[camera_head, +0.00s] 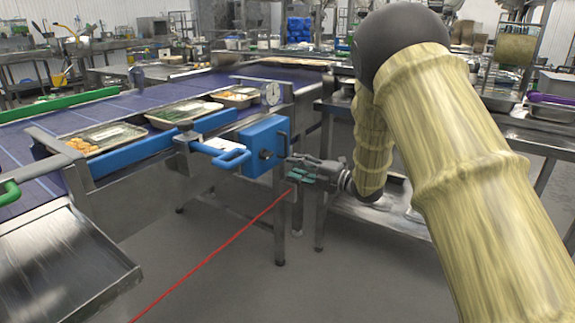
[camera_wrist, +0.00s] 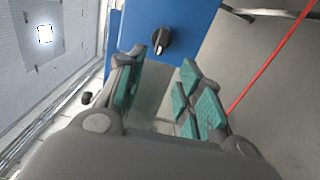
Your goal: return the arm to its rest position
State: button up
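My gripper (camera_head: 299,173) is in the middle of the head view, at the end of my arm, which comes in from the right in a pale yellow cover. It points left, close to a blue control box (camera_head: 262,145) on the side of the conveyor. In the wrist view my gripper (camera_wrist: 160,95) has its green-padded fingers apart, with nothing between them. The blue box (camera_wrist: 190,25) and its black knob (camera_wrist: 161,40) lie just beyond the fingertips. I cannot tell the exact gap between fingers and box.
A blue-belted conveyor (camera_head: 45,122) carries several food trays (camera_head: 184,112). A blue handle (camera_head: 232,158) juts out beside the box. A metal table (camera_head: 350,207) stands behind and below my arm. A steel tray surface (camera_head: 60,260) is at lower left. The grey floor between is open, crossed by a red line.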

jog(key=shift+s+d, duration=0.25)
jog(key=shift+d, duration=0.1)
jog(key=s+d+f+m+h, duration=0.3)
jog(key=s+f+m, duration=0.15)
jog(key=f, duration=0.55)
jog(key=s+d+f+m+h, duration=0.25)
jog(key=s+f+m, duration=0.2)
jog(key=f, duration=0.45)
jog(key=s+d+f+m+h, duration=0.2)
jog(key=s+f+m+h, duration=0.15)
jog(key=f+m, duration=0.45)
jog(key=s+d+f+m+g+h, duration=0.2)
jog(key=s+f+m, duration=0.1)
jog(key=s+f, duration=0.75)
jog(key=s+d+f+m+g+h, duration=0.25)
jog(key=s+f, duration=0.45)
jog(key=s, duration=0.6)
jog(key=s+d+f+m+g, duration=0.1)
jog(key=s+f+m+g, duration=0.2)
jog(key=s, duration=0.9)
jog(key=s+d+f+m+g, duration=0.1)
jog(key=s+m+g, duration=0.25)
jog(key=s, duration=0.85)
notch_tip(320, 180, up, 28)
jog(key=h+p, duration=0.1)
jog(key=p, duration=2.6)
jog(key=shift+w+p, duration=0.3)
jog(key=shift+p, duration=0.05)
jog(key=shift+r, duration=0.1)
jog(key=shift+c, duration=0.3)
